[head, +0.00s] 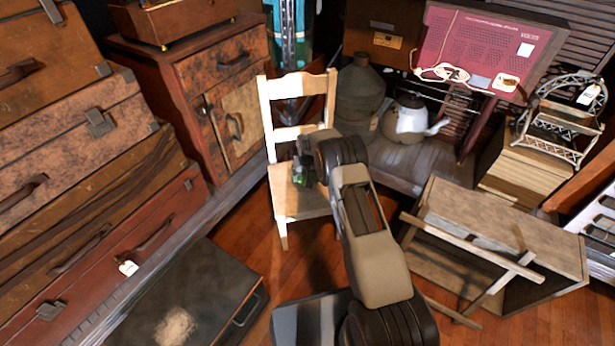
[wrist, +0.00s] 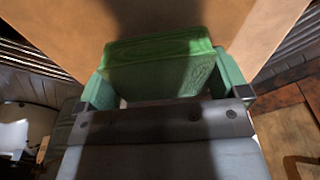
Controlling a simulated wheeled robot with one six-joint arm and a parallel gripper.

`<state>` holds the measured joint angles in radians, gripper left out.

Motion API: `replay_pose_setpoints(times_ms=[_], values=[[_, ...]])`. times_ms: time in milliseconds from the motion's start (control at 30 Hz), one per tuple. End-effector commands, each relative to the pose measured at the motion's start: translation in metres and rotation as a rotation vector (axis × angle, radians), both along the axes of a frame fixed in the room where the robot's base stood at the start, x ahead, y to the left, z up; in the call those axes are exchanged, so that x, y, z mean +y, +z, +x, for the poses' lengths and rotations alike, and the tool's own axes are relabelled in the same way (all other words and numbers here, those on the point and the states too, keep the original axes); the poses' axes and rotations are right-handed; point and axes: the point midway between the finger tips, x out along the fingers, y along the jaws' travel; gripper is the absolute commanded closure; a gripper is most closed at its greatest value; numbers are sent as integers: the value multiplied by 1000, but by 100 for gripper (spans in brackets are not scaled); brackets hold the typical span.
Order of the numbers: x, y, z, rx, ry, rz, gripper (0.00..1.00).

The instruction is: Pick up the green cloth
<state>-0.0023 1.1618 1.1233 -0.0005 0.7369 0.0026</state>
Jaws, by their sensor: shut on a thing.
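The green cloth (wrist: 155,66) shows as a green, block-like folded thing between the two fingers of my gripper (wrist: 163,88) in the wrist view. My gripper is shut on it. In the head view my gripper (head: 305,172) is over the seat of a small wooden chair (head: 298,203), with a bit of green at its tip. The chair seat (wrist: 200,18) lies behind the cloth in the wrist view. I cannot tell whether the cloth touches the seat. My wrist and arm hide part of the chair.
A wooden cabinet (head: 222,85) and stacked suitcases (head: 75,150) stand on the left. A dark jug (head: 360,92) and a white pot (head: 411,118) stand behind the chair. A wooden box (head: 500,225) is at the right. Some floor (head: 235,240) left of the chair is clear.

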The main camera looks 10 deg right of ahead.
Motion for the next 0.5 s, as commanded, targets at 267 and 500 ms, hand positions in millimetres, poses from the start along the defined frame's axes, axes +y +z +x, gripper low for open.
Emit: replay_pose_setpoints(times_ms=[267,500], values=[[9,61,-38,-2,2,0,30],[19,86,-84,0,1,0,30]])
